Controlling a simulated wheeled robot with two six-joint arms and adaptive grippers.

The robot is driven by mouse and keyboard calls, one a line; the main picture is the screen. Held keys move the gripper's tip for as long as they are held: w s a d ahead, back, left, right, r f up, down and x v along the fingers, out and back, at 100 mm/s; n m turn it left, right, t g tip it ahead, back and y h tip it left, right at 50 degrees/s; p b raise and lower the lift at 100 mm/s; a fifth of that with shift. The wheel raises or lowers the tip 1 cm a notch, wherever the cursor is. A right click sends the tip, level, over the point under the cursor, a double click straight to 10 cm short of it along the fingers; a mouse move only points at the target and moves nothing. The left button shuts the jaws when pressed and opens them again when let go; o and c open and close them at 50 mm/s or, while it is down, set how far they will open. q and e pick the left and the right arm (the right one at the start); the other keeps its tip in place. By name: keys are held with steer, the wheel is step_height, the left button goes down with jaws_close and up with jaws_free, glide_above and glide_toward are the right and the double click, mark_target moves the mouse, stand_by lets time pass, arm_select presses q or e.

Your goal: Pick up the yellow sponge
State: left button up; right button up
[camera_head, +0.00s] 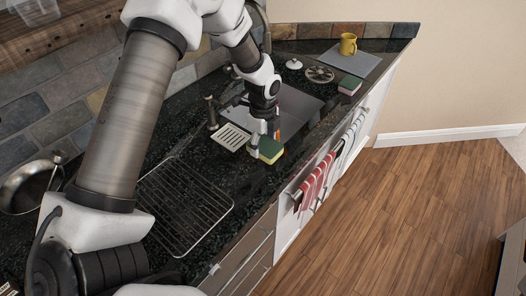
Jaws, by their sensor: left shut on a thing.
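The yellow sponge (271,149), with a green top layer and a yellow side, is at the middle of the dark counter, near its front edge. My left gripper (257,147) reaches down from above and is shut on the sponge at its left end. The fingers hide that end. I cannot tell whether the sponge still touches the counter. My right gripper is not in view.
A second sponge (350,85), green and red, lies farther back near a yellow mug (348,44) on a grey mat. A wire rack (185,205) and a slotted white tray (230,137) are nearby. Striped towels (312,185) hang in front.

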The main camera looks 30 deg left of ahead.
arm_select(q)
steer(key=s+d+b, duration=0.1)
steer(key=s, duration=0.1)
steer(key=s+d, duration=0.2)
steer(key=s, duration=0.1)
steer(key=s+d+b, duration=0.1)
steer(key=s+d, duration=0.1)
steer(key=shift+s+r+b, duration=0.1)
steer(key=shift+s+b, duration=0.25)
steer(key=shift+s, duration=0.05)
steer(key=s+d, duration=0.2)
steer(key=s, duration=0.1)
steer(key=s+d+r, duration=0.1)
steer(key=s, duration=0.1)
steer(key=shift+s+d, duration=0.25)
steer(key=shift+d, duration=0.1)
steer(key=shift+c, duration=0.3)
steer(key=shift+c, duration=1.4)
